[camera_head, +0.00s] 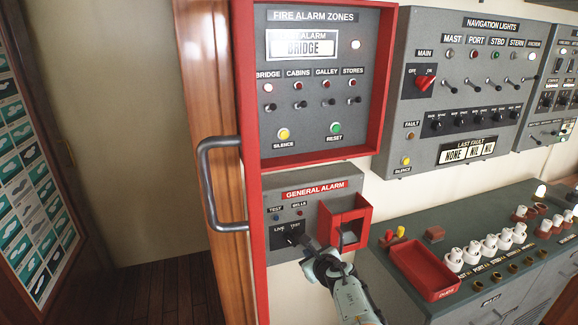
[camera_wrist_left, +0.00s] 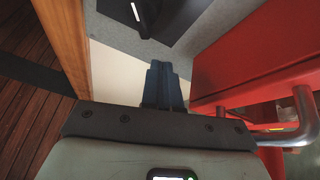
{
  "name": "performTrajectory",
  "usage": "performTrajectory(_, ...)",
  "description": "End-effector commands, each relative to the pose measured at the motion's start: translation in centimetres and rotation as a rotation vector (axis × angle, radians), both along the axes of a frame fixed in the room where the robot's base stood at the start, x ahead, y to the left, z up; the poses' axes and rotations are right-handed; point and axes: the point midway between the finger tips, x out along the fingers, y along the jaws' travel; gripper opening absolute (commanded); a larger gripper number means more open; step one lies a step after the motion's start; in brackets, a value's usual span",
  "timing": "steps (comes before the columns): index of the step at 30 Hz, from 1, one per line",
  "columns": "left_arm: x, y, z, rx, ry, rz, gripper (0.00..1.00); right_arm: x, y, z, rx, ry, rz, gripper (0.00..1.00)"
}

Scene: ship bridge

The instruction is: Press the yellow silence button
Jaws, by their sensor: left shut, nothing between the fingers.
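A round yellow button labelled SILENCE (camera_head: 284,134) sits at the lower left of the grey FIRE ALARM ZONES panel (camera_head: 315,100) in the head view. A second yellow SILENCE button (camera_head: 406,161) is at the lower left of the NAVIGATION LIGHTS panel (camera_head: 452,100). My left gripper (camera_head: 309,246) is in front of the GENERAL ALARM panel (camera_head: 280,200), well below the fire alarm button and close to the LIVE/TEST switch. I cannot tell whether it touches that switch. In the left wrist view its fingers (camera_wrist_left: 165,82) are shut and empty. My right gripper is not in view.
A green RESET button (camera_head: 336,128) is right of the fire alarm SILENCE button. A red frame (camera_head: 386,70) with a grey handle (camera_head: 205,185) surrounds the panel. A red box (camera_head: 325,222) is right of my gripper. A red tray (camera_head: 425,272) sits on the console.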

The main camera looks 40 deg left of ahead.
Motion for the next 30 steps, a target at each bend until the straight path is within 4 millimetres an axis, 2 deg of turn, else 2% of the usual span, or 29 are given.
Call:
performTrajectory(1, 0.5, -0.6, 4.8, 0.082, -0.008, -0.035, 0.00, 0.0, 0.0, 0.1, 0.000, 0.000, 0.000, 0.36)
performTrajectory(3, 0.4, -1.2, 10.8, 0.196, 0.001, -0.063, 0.00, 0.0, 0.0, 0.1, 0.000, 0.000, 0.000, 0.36)
performTrajectory(6, -0.7, -2.0, 18.5, 0.339, 0.013, -0.078, 0.00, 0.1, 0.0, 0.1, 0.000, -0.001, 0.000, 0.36)
performTrajectory(9, -2.5, -2.7, 24.4, 0.446, 0.025, -0.072, 0.00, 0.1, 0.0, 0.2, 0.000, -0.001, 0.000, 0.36)
performTrajectory(12, -4.0, -3.1, 28.5, 0.517, 0.035, -0.059, 0.00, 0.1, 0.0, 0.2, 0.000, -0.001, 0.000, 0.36)
performTrajectory(15, -5.1, -3.4, 30.8, 0.556, 0.041, -0.050, 0.00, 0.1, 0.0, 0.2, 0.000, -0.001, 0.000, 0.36)
performTrajectory(18, -5.6, -3.5, 31.6, 0.572, 0.045, -0.044, 0.00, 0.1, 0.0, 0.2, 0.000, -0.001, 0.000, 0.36)
performTrajectory(30, -5.4, -3.0, 31.7, 0.573, 0.047, -0.043, 0.00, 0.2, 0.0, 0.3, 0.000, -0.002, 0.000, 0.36)
